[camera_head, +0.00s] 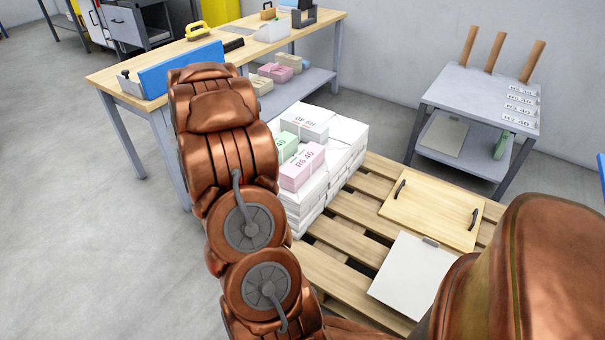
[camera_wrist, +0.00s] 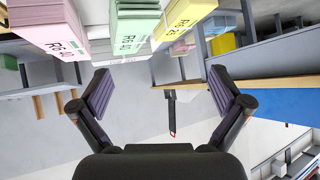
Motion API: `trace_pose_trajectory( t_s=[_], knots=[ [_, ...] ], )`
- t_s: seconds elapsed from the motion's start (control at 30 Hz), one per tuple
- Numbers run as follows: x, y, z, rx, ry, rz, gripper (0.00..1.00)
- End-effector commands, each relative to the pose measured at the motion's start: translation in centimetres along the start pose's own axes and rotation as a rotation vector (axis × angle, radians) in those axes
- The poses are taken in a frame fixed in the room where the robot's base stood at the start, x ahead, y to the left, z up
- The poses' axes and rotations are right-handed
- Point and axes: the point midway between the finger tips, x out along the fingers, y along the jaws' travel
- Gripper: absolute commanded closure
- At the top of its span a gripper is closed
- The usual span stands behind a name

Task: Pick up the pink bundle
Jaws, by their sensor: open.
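The pink bundle (camera_head: 302,168), banded and printed on its side, lies on top of the white paper stack, at its near side. A green bundle (camera_head: 286,145) lies just behind it. In the wrist view the pink bundle (camera_wrist: 47,30) is at the upper left, beside the green bundle (camera_wrist: 136,30) and a yellow one (camera_wrist: 182,20). My gripper (camera_wrist: 163,92) is open, with nothing between its fingers. The bundles appear beyond the fingers, and the pink one is off to the left. In the head view my copper arm hides the gripper.
The white stack (camera_head: 352,133) stands on a wooden pallet (camera_head: 345,240) with a handled board (camera_head: 432,208) and a clipboard (camera_head: 411,272). A workbench (camera_head: 110,76) is behind my arm; another pink bundle (camera_head: 275,72) lies on its shelf. A grey cart (camera_head: 450,92) stands right.

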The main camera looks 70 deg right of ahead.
Motion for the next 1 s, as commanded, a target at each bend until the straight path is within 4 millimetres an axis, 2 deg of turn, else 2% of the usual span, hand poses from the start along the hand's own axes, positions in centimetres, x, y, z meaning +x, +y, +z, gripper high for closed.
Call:
trace_pose_trajectory(
  t_s=[0.03, 0.1, 0.2, 0.33, 0.5, 0.87, 1.0],
  knots=[
    [2.4, 3.1, 0.1, 0.024, 0.035, 0.071, 0.0],
    [4.3, 6.9, -0.5, 0.046, 0.086, 0.164, 0.0],
    [6.0, 11.4, -1.0, 0.067, 0.142, 0.273, 0.0],
    [7.0, 15.0, -1.3, 0.077, 0.184, 0.364, 0.0],
    [7.8, 16.7, -1.6, 0.082, 0.202, 0.399, 0.0],
    [10.5, 17.6, -1.9, 0.081, 0.203, 0.398, 0.0],
    [12.3, 18.0, -1.7, 0.08, 0.201, 0.396, 0.0]
  ],
)
